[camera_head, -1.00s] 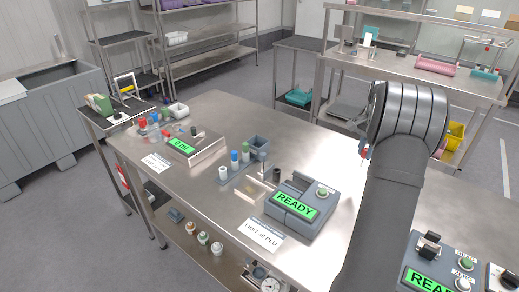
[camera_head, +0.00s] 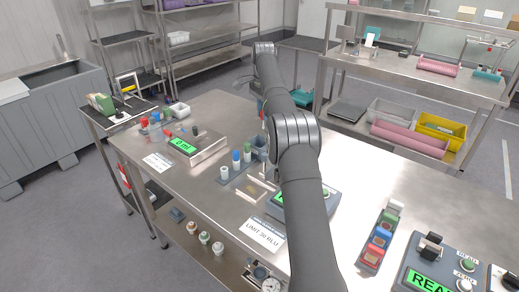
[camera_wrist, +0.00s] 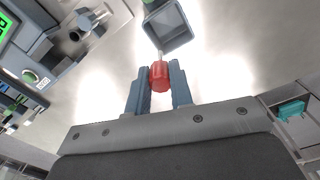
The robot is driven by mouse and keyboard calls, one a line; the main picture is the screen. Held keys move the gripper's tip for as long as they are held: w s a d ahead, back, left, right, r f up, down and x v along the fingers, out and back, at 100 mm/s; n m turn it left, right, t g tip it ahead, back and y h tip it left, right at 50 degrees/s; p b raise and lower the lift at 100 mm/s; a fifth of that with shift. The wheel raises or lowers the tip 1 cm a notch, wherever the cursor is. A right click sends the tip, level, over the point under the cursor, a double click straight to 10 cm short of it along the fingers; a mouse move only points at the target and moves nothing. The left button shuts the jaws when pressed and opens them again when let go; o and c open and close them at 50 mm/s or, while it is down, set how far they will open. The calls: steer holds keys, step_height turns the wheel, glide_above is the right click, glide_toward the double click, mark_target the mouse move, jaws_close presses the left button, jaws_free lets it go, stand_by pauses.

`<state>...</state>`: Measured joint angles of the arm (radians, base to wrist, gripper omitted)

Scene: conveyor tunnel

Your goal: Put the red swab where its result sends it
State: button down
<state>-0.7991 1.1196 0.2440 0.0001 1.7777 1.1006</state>
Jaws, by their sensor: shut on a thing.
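The red swab shows in the wrist view as a red cap (camera_wrist: 160,76) between the two fingers of my gripper (camera_wrist: 158,90), which is shut on it. Its thin pale shaft points away from the fingers toward a grey square open bin (camera_wrist: 181,40). I cannot tell whether the tip is above the bin or inside it. In the head view, a small red bit of the swab (camera_head: 263,114) shows just above the bin (camera_head: 258,142), and my arm hides most of the gripper. The reader (camera_head: 274,207) with a green screen is largely behind my arm.
A card (camera_head: 262,235) reads "LIMIT 30 RLU". White, blue (camera_head: 236,156) and green capped tubes stand left of the bin. A rack (camera_head: 371,257) with coloured pieces and another green-screened device (camera_head: 425,277) are at right.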

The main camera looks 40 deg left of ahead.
steer(key=shift+f, duration=2.95)
steer(key=c, duration=1.2)
jaws_free()
steer(key=shift+r, duration=3.75)
steer(key=shift+f, duration=1.05)
